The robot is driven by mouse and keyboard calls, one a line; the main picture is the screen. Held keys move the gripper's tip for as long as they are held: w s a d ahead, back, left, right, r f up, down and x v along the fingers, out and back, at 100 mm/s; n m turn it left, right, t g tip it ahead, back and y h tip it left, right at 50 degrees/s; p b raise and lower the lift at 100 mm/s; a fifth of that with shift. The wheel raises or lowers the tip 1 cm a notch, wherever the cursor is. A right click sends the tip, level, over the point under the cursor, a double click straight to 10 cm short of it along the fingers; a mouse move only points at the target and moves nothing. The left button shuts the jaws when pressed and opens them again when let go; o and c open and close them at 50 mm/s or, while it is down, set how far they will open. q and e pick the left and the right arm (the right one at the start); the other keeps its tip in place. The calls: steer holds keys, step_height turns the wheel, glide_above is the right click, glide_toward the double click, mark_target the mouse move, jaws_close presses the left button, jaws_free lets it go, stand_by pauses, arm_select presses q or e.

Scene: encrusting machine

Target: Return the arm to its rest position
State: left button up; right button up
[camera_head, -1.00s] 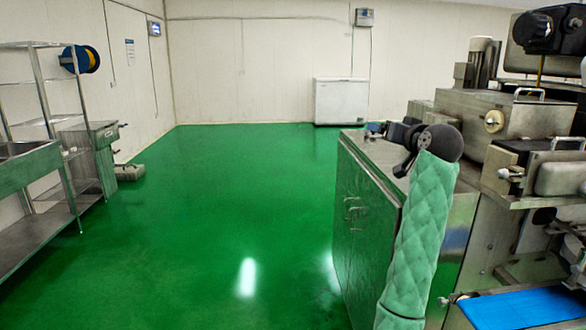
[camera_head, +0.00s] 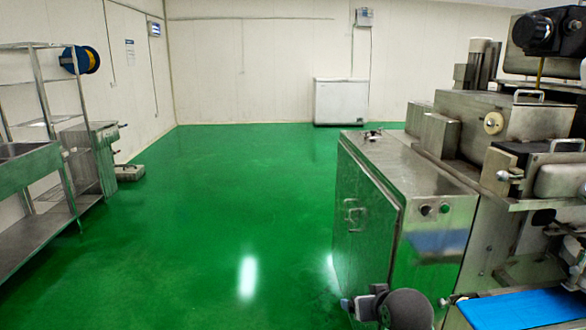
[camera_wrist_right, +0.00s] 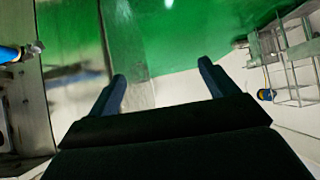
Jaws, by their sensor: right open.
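My right gripper (camera_head: 362,306) is low in the head view, at the bottom edge in front of the steel cabinet. Only its dark end and round wrist part show there. In the right wrist view its two fingers (camera_wrist_right: 164,86) are spread apart with nothing between them. The encrusting machine (camera_head: 480,122) stands on the right with a blue belt (camera_head: 524,308) at its lower front. My left gripper is in neither view.
The steel cabinet (camera_head: 368,230) stands close behind my right gripper. A steel sink and shelf unit (camera_head: 40,230) is on the left. A white chest freezer (camera_head: 341,102) stands at the back wall. The green floor (camera_head: 220,200) between is clear.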

steer(key=s+a+f+g, duration=0.1)
steer(key=s+f+g, duration=0.3)
steer(key=s+f, duration=1)
steer(key=s+a+f+n+g, duration=0.1)
steer(key=s+a+f+g, duration=0.1)
steer(key=s+f, duration=1.1)
steer(key=s+g, duration=0.1)
steer(key=s, duration=0.5)
steer(key=shift+s+a+f+g+p, duration=0.3)
steer(key=shift+s+f+g+p, duration=0.05)
steer(key=shift+g, duration=0.05)
